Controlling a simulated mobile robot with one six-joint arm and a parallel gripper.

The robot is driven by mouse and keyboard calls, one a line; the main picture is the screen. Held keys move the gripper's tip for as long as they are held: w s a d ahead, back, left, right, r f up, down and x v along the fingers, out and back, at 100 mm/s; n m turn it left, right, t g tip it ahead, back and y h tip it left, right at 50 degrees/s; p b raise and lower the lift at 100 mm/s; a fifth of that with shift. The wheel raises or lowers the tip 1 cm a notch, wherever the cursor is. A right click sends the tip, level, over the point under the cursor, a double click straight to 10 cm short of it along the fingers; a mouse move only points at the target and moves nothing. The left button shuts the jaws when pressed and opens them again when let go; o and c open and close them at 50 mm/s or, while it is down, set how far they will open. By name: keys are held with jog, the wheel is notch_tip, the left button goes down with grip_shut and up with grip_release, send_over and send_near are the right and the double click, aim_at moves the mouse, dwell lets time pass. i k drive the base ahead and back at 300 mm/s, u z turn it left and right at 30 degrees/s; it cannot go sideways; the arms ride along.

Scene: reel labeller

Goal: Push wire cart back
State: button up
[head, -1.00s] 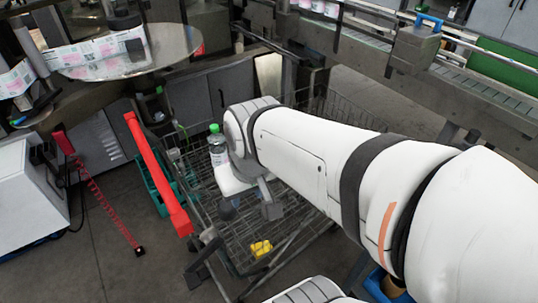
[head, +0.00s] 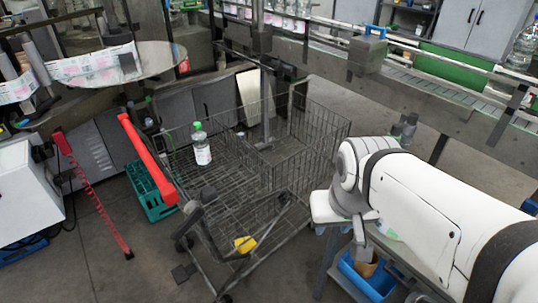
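The wire cart (head: 238,190) stands on the floor in the middle of the head view, with its red handle bar (head: 148,160) at the left. A clear bottle with a green cap and white label (head: 202,148) stands upright in its basket. A yellow object (head: 245,244) is low at the cart's near side. My gripper (head: 360,240) hangs pointing down to the right of the cart, apart from the handle. It is small and seen from the side, so I cannot tell if its fingers are open or shut. No held object is visible.
A green crate (head: 153,206) sits on the floor left of the cart. A table with a blue bin (head: 362,278) is below my arm. The round reel plate (head: 150,62) is behind at left, the conveyor (head: 415,75) behind at right.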

aim_at(208, 195)
jog(key=z, duration=0.05)
jog(key=i, duration=0.7)
jog(key=u, duration=0.05)
jog(key=k, duration=0.85)
jog(key=u, duration=0.15)
jog(key=i, duration=0.8)
jog(key=z, duration=1.85)
